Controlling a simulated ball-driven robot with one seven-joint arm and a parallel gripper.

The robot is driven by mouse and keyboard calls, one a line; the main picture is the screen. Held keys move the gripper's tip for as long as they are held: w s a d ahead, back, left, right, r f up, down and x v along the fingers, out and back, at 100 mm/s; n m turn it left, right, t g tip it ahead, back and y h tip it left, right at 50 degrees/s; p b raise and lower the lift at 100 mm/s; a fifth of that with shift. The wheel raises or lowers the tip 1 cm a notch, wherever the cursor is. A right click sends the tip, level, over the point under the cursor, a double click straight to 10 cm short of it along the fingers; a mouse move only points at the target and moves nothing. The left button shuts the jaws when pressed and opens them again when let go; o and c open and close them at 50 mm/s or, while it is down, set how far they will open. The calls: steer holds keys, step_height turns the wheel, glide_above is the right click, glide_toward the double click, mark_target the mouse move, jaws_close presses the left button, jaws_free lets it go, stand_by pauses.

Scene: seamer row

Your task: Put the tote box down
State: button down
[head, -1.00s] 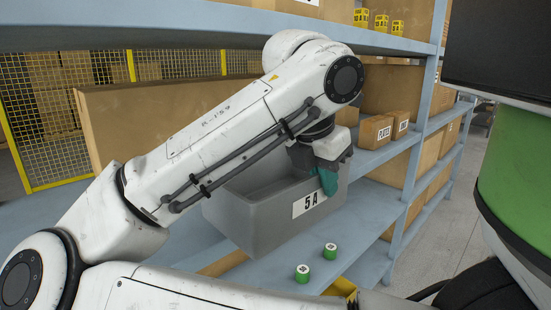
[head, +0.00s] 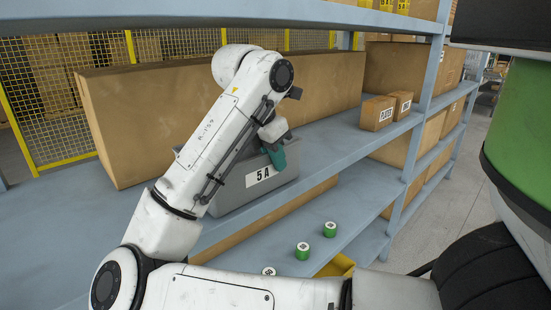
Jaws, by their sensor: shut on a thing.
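The tote box (head: 228,194) is a grey open bin with a white label reading "5 A" on its front. It shows in the head view left of centre, at the middle shelf board (head: 342,148), close to the board's front edge. It looks roughly level. I cannot tell whether its bottom touches the board. My gripper (head: 275,158), with teal fingers, is shut on the box's near rim above the label. My arm hides much of the box's left side and inside.
A long cardboard box (head: 180,105) stands behind the tote. Small cartons (head: 378,113) sit to the right on the same board, with bare board between. Green cans (head: 302,251) and a yellow bin (head: 338,266) are on the level below. Another shelf board (head: 340,14) runs overhead.

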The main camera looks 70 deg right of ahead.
steer(key=shift+f, duration=0.3)
steer(key=c, duration=1.2)
jaws_free()
steer(key=shift+c, duration=0.2)
steer(key=shift+a+r, duration=0.1)
steer(key=shift+r, duration=0.3)
steer(key=v, duration=0.2)
steer(key=shift+w+a+r, duration=0.15)
steer(key=shift+r, duration=0.15)
steer(key=w+a, duration=0.2)
steer(key=a, duration=0.1)
steer(key=w+a+b, duration=0.1)
steer(key=w+a, duration=0.1)
steer(key=a, duration=0.1)
steer(key=w+a+b, duration=0.1)
steer(key=w+a, duration=0.1)
steer(key=a, duration=0.2)
steer(key=shift+a+f, duration=0.1)
